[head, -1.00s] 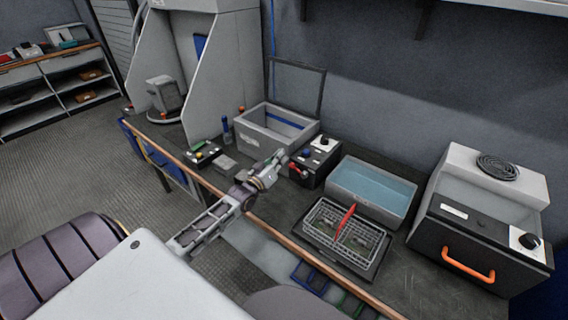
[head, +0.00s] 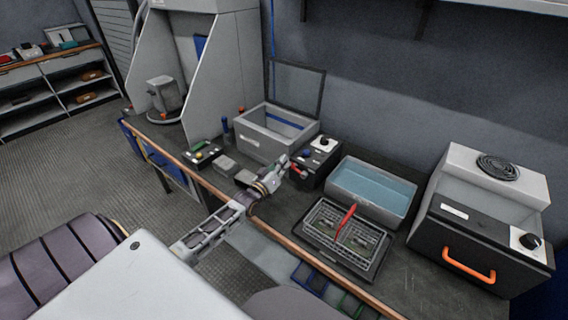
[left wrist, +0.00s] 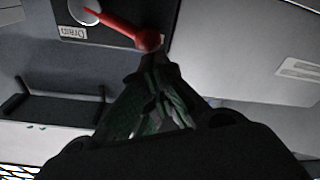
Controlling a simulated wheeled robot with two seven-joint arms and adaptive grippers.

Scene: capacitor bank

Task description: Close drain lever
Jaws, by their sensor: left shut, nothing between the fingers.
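The red drain lever (head: 299,170) is on the front of a dark control box (head: 320,166), partly hidden by my gripper in the head view. In the left wrist view the lever (left wrist: 118,24) is a thin red rod with a round knob at one end, beside a small label that reads "DRAIN" upside down. My left gripper (head: 282,165) is shut and empty at the box front. In the left wrist view its fingertips (left wrist: 157,62) are right at the knob; I cannot tell whether they touch it. My right gripper is not in view.
An open-lidded grey tank (head: 262,140) stands left of the box. A water-filled basin (head: 335,192) stands to its right, with a wire basket with a red handle (head: 345,218) in front. A heater with an orange handle (head: 468,266) is at far right.

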